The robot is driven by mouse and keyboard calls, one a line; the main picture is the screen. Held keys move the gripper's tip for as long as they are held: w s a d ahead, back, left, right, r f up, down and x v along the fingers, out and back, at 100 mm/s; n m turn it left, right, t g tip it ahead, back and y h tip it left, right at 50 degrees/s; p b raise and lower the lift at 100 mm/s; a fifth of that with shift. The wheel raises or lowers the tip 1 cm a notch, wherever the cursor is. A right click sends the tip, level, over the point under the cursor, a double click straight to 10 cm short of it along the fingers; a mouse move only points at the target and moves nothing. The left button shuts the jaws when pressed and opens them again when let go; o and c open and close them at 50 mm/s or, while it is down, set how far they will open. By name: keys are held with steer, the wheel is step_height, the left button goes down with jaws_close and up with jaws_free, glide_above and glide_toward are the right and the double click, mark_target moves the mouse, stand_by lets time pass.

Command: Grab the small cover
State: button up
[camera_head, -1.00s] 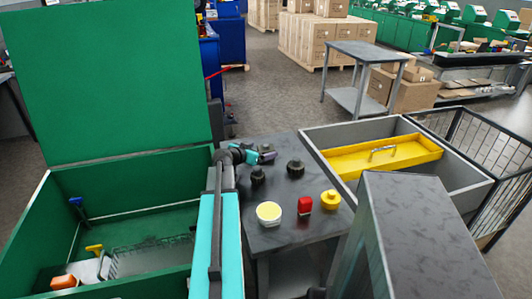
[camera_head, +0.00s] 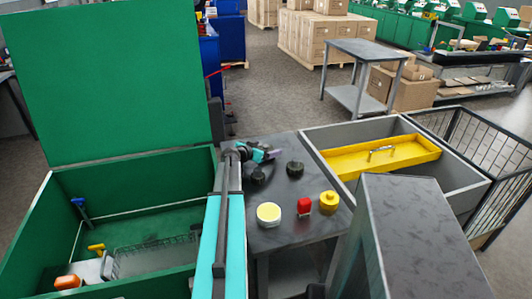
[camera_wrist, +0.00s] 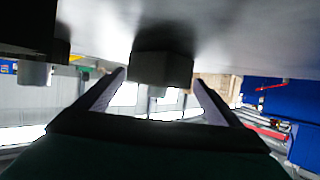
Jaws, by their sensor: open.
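Two dark knobbed pieces stand on the dark table in the head view: a left one (camera_head: 257,175), partly behind my arm, and a right one (camera_head: 295,168). Either could be the small cover; I cannot tell for certain which is meant. My gripper (camera_head: 268,154) is open and empty, low over the table's back left part, just behind the left piece. In the wrist view, which looks upside down, one dark piece with a pale stem (camera_wrist: 162,68) shows between the open fingers (camera_wrist: 160,84). A second dark piece (camera_wrist: 30,30) shows at the left, outside them.
A green open box (camera_head: 130,164) is left; a grey bin (camera_head: 460,190) with a yellow tray (camera_head: 350,162) is right.

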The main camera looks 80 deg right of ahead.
stand_by(0.4)
steer(key=c, duration=1.3)
steer(key=shift+r, duration=0.15)
steer(key=shift+r+b, duration=0.9)
steer(key=shift+r, duration=4)
